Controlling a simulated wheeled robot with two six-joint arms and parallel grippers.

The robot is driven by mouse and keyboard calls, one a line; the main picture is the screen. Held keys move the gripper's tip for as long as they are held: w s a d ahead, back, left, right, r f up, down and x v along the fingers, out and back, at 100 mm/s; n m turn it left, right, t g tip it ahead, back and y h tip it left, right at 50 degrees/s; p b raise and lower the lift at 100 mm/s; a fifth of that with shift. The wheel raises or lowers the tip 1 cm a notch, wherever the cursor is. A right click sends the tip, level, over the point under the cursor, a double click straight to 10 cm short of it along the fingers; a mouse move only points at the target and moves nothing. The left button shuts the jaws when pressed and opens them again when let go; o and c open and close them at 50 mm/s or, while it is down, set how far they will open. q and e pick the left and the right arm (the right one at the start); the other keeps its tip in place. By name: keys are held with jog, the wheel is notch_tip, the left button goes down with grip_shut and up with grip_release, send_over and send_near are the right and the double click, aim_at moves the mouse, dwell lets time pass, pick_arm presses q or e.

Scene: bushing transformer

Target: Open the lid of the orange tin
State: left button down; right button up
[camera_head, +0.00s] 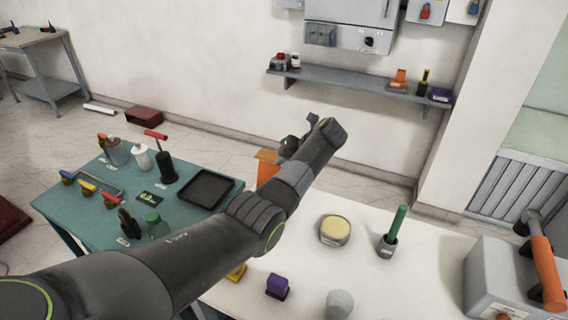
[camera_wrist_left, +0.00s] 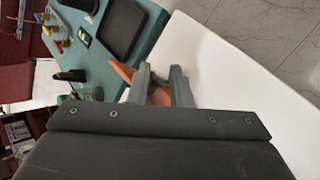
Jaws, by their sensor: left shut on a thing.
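The orange tin (camera_head: 268,174) stands at the white table's far left edge, partly hidden behind my left arm. A flat orange-brown part at its top (camera_head: 267,155), which looks like the lid, shows beside my left gripper (camera_head: 290,149). In the left wrist view, my left gripper (camera_wrist_left: 160,82) has its two grey fingers close together, with orange (camera_wrist_left: 159,97) between them and another orange part (camera_wrist_left: 122,71) sticking out to the left. The gripper is shut on this orange piece. How far the lid is raised cannot be told. My right gripper is not in view.
The white table (camera_head: 420,270) bears a round yellow-topped tin (camera_head: 335,230), a green-handled tool (camera_head: 394,228), a purple block (camera_head: 277,286) and a grey box (camera_head: 490,275). A teal table (camera_head: 95,225) with a black tray (camera_head: 194,188) and several tools stands left.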

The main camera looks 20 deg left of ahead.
pick_arm(q)
jog(key=c, duration=1.6)
grip_release()
jog(key=shift+s+d+f, duration=0.2)
jog(key=shift+d+f, duration=0.05)
jog(key=shift+f, duration=0.25)
jog(key=o, duration=0.3)
jog(key=shift+d+r, duration=0.1)
jog(key=shift+d, duration=0.05)
jog(key=shift+w+a+r, duration=0.15)
jog(key=shift+a+r, duration=0.05)
jog(key=v, duration=1.7)
jog(key=shift+r, duration=0.2)
